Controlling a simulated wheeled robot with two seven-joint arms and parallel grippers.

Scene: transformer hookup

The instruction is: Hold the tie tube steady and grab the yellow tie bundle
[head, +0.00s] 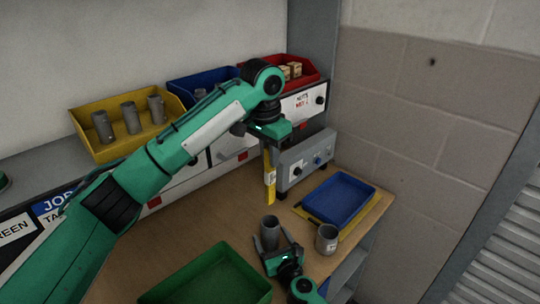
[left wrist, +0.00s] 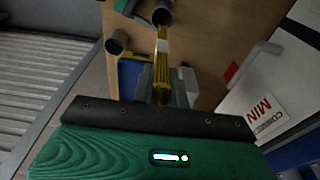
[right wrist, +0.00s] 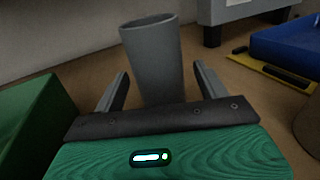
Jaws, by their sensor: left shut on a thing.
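The yellow tie bundle (head: 268,167) hangs upright in my left gripper (head: 271,144), which is shut on it. It also shows between the fingers in the left wrist view (left wrist: 162,45). The grey tie tube (head: 270,234) stands upright on the table below. In the head view the bundle's lower end is just above the tube's rim, apart from it. My right gripper (head: 276,253) is low at the tube. In the right wrist view its fingers stand on either side of the tube (right wrist: 155,65), with small gaps visible.
A second grey tube (head: 327,239) stands on the right, near a blue tray (head: 340,197). A green bin (head: 205,277) is at the front. A grey control box (head: 305,160) stands behind. Yellow (head: 99,107), blue and red bins sit on the shelf.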

